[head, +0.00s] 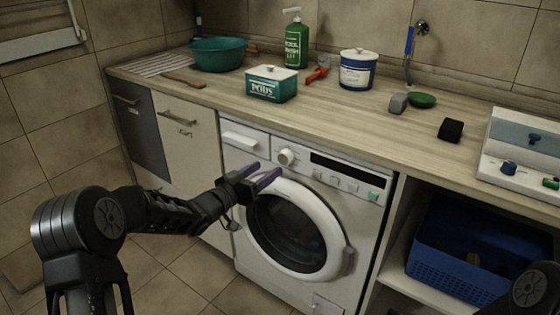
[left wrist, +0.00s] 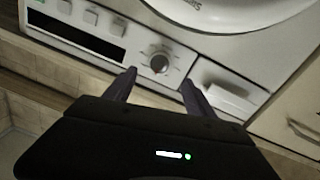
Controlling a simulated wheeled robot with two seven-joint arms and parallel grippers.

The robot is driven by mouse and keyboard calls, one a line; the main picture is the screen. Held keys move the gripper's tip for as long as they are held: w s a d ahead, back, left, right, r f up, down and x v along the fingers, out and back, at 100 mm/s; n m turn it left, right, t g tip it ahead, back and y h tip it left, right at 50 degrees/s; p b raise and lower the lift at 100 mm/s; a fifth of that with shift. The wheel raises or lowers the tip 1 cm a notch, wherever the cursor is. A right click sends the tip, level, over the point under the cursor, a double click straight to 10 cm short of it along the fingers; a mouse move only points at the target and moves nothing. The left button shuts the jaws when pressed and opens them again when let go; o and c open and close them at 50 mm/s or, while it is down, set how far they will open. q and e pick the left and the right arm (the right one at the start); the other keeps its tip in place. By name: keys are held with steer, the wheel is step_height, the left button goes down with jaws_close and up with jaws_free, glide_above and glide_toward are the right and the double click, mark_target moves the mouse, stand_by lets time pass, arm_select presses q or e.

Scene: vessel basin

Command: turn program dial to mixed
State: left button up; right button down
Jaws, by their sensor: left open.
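The program dial (head: 286,157) is a round white knob on the front panel of the white washing machine (head: 238,175). It sits between the detergent drawer on its left and a dark display on its right. My left gripper (head: 265,175) is open in front of the machine, a little below and left of the dial. In the left wrist view the dial (left wrist: 159,63) lies ahead, between the two spread fingertips of the left gripper (left wrist: 157,80), and appears apart from them. The dial's markings are too small to read. My right gripper is not in view.
The wooden counter (head: 325,110) above holds a green pods box (head: 270,83), a teal basin (head: 218,53), a green bottle (head: 296,40) and a blue-white tin (head: 357,70). The round door (head: 335,225) is shut. A blue basket (head: 470,250) stands in the open shelf at right.

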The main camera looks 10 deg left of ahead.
mark_target(282, 159)
arm_select(q)
steer(key=x, duration=0.7)
steer(key=shift+w+d, duration=0.1)
steer(key=shift+w, duration=0.1)
steer(key=shift+c, duration=0.4)
steer(key=c, duration=1.3)
